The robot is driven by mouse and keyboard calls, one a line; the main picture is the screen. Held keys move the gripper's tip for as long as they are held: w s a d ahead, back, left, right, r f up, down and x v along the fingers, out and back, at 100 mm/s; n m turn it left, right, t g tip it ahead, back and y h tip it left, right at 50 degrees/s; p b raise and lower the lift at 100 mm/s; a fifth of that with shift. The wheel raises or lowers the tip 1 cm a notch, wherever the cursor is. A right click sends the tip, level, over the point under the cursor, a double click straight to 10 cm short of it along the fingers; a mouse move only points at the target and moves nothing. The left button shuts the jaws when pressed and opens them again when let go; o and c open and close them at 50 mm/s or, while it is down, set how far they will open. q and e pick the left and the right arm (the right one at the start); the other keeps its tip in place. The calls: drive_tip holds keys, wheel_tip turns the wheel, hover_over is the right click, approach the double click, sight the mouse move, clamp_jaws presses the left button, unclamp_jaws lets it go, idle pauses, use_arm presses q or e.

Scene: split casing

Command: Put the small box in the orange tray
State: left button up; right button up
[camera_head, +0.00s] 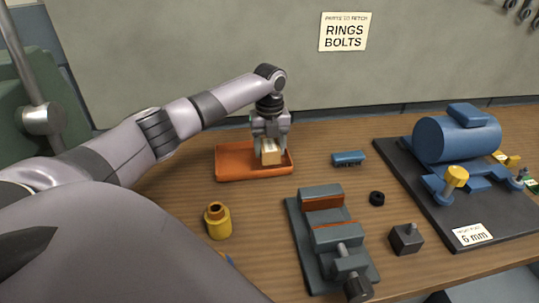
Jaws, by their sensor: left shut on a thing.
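The orange tray (232,164) lies on the wooden bench near the wall. My left gripper (270,146) points down over the right part of the tray, shut on the small box (271,157). The box is tan with a pale top. It appears within the tray's outline, low by the front rim; I cannot tell whether it touches the tray floor. My right gripper is not in view.
A grey vise (327,232) stands at the front middle. A yellow bottle (217,221) is to its left. A blue ribbed part (348,158), a black ring (377,198) and a dark block (406,239) lie to the right. A blue casing (457,138) sits on a dark mat.

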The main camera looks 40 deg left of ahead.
sight(269, 156)
use_arm(q)
drive_tip(key=shift+f, duration=1.6)
drive_tip(key=shift+f, duration=0.15)
drive_tip(key=o, duration=1.2)
wheel_tip(269, 156, up, 12)
drive_tip(key=shift+r, duration=0.2)
drive_tip(key=shift+f, duration=0.1)
